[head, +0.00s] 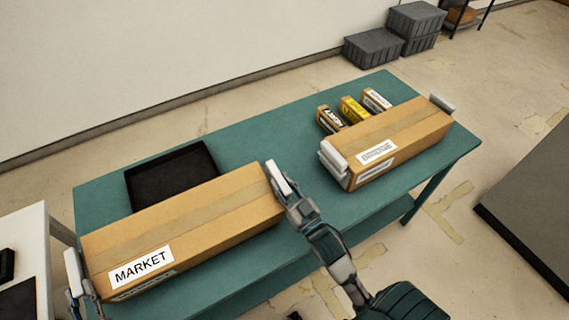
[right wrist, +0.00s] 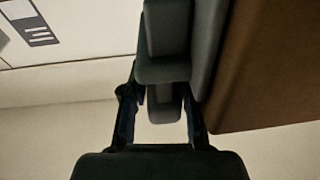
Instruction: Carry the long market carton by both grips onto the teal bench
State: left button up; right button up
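The long market carton (head: 190,215) is brown with a white MARKET label and a pale grip at each end. It is over the left part of the teal bench (head: 255,140), level-looking; its near left end reaches the bench's front left corner. I cannot tell whether it touches the bench top. My left gripper (head: 76,292), partly cut off by the frame, is at the left grip and looks shut on it. My right gripper (head: 283,188) is shut on the right grip; in the right wrist view the grip (right wrist: 165,100) lies between the fingers beside the carton (right wrist: 265,65).
A black tray (head: 172,176) lies behind the carton. A second labelled carton (head: 400,138) with pale grips sits on the bench's right, with several small boxes (head: 352,110) behind it. A white table (head: 30,245) stands at left. Grey crates (head: 375,47) are by the wall.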

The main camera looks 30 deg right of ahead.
pick_arm(q)
jog(key=o, duration=0.4)
jog(key=shift+d, duration=0.2)
pick_arm(e)
jog(key=o, duration=0.4)
pick_arm(q)
jog(key=shift+d+r, duration=0.1)
jog(key=shift+d, duration=0.1)
pick_arm(e)
jog(key=shift+o, duration=0.2)
jog(key=shift+d, duration=0.25)
